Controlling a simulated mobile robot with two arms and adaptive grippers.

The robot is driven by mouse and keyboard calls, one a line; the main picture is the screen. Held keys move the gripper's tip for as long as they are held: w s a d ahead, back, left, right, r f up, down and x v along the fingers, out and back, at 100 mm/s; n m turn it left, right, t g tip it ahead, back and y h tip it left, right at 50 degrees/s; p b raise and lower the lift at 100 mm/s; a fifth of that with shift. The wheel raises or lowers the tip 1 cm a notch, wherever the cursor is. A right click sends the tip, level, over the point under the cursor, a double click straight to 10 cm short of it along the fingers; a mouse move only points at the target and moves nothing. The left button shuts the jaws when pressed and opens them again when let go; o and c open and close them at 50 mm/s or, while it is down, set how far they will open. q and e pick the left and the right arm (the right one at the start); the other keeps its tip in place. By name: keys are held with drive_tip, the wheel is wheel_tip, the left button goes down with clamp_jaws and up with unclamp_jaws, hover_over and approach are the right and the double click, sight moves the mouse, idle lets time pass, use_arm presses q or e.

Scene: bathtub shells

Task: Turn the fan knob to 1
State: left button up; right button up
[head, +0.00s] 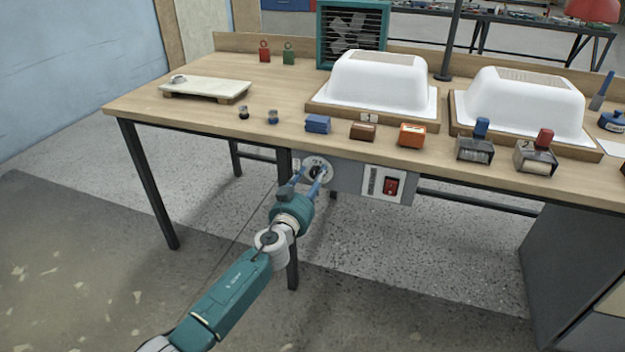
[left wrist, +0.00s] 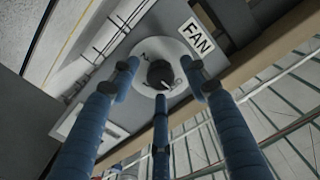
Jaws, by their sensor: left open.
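The fan knob (left wrist: 160,74) is a dark round knob on a pale dial plate, next to a label reading "FAN" in the left wrist view. The marks on the dial are too blurred to read, and I cannot tell its setting. In the head view the dial plate (head: 319,164) is on the grey panel under the table's front edge. My left gripper (head: 311,176) is open, with its blue fingers pointing at the dial. In the left wrist view its fingers (left wrist: 160,82) are spread around the knob, apart from it. My right gripper is not in view.
A red switch (head: 391,186) is on the same panel, right of the dial. The wooden table (head: 190,115) above carries two white tub shells (head: 383,85), several small blocks and a teal fan (head: 353,35). The floor left of my arm is clear.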

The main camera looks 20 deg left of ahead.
use_arm(q)
drive_tip(key=c, duration=1.2)
drive_tip(key=shift+o, duration=0.2)
drive_tip(key=shift+f+m, duration=0.1)
drive_tip(key=shift+m, duration=0.3)
drive_tip(key=m, duration=0.3)
drive_tip(key=shift+b, duration=0.3)
drive_tip(key=m, duration=0.3)
drive_tip(key=shift+m, duration=0.4)
drive_tip(key=m, duration=0.2)
drive_tip(key=shift+a+m, duration=0.1)
drive_tip(key=shift+m, duration=0.2)
drive_tip(key=m, duration=0.3)
drive_tip(key=shift+m, duration=2.2)
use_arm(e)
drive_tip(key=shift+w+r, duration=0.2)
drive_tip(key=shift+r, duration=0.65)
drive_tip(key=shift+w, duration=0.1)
